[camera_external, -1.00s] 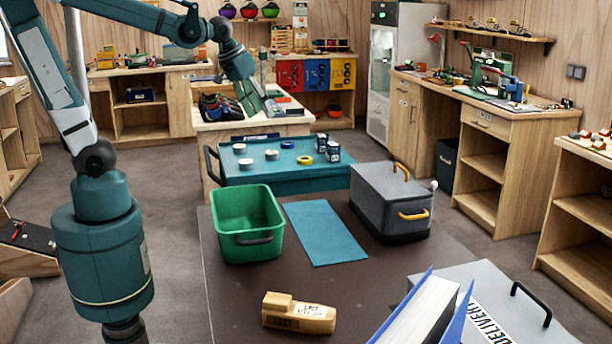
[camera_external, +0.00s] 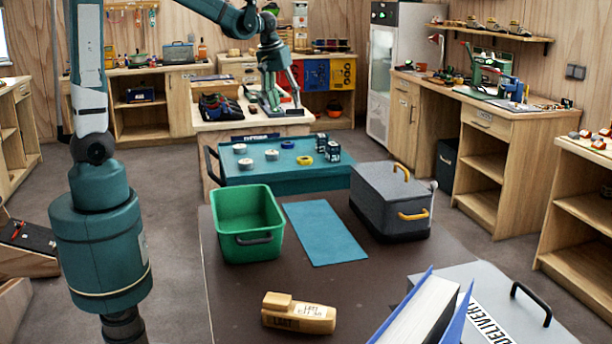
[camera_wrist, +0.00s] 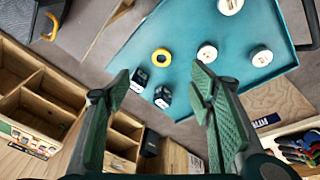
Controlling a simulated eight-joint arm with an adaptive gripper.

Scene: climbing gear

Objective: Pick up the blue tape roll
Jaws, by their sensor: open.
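No tape roll plainly looks blue in either view. A teal tray cart (camera_external: 225,178) holds a yellow tape roll (camera_external: 305,160), three pale rolls (camera_external: 272,154) and two dark cans (camera_external: 333,152). In the wrist view the yellow roll (camera_wrist: 161,57) and pale rolls (camera_wrist: 207,52) lie flat on the teal tray (camera_wrist: 130,50). The dark cans (camera_wrist: 163,97) show between and just beyond my fingertips.
In front, a dark table (camera_external: 240,310) carries a green bin (camera_external: 247,220), a blue mat (camera_external: 325,232), a grey lidded box (camera_external: 392,200) and a wooden block (camera_external: 298,312).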

